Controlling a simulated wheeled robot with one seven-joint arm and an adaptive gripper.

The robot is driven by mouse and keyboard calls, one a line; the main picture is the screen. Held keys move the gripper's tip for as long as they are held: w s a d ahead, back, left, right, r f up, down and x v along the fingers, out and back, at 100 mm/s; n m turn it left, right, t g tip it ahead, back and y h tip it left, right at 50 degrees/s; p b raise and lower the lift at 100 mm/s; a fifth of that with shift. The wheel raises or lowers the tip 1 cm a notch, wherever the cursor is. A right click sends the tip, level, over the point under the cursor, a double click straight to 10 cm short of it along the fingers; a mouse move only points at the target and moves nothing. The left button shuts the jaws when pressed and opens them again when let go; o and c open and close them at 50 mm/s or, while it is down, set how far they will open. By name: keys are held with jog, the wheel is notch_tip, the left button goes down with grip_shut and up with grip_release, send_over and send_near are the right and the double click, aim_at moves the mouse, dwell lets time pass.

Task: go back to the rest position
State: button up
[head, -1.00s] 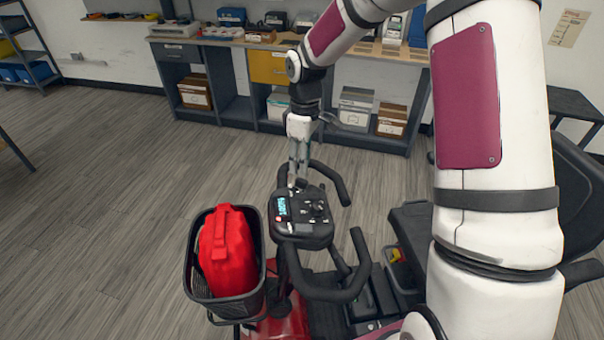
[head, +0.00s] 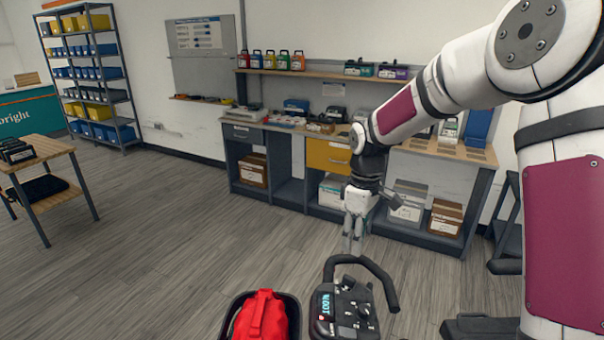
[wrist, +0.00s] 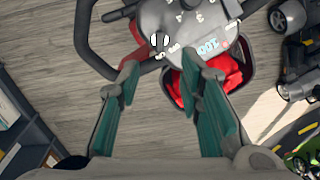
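My gripper (head: 354,250) hangs pointing down at the end of my arm, beyond and above the scooter's control console in the head view. In the wrist view, its two teal-padded fingers (wrist: 160,68) are apart with nothing between them. The console (head: 343,308) has a lit blue display and a dial. In the wrist view the console (wrist: 185,22) lies below and past the fingertips, and part of it is cut off by the top edge.
A black loop handlebar (head: 380,275) curves close to the gripper. A black basket (head: 292,302) holds a red bag (head: 262,318). A workbench (head: 300,145) with boxes stands behind, and a wooden table (head: 38,165) at left. Floor between them is clear.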

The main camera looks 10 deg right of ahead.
jog(key=s+r+m+t+h, duration=0.1)
jog(key=s+r+m, duration=0.1)
jog(key=s+r, duration=0.6)
jog(key=s+r+m+t, duration=0.2)
jog(key=s+r+m, duration=0.2)
jog(key=s, duration=0.6)
jog(key=s+r+m+t, duration=0.3)
jog(key=s+r, duration=0.2)
jog(key=s, duration=0.5)
jog(key=shift+s+a+m+y, duration=0.2)
jog(key=shift+s+m+y, duration=0.1)
jog(key=shift+s+m, duration=0.1)
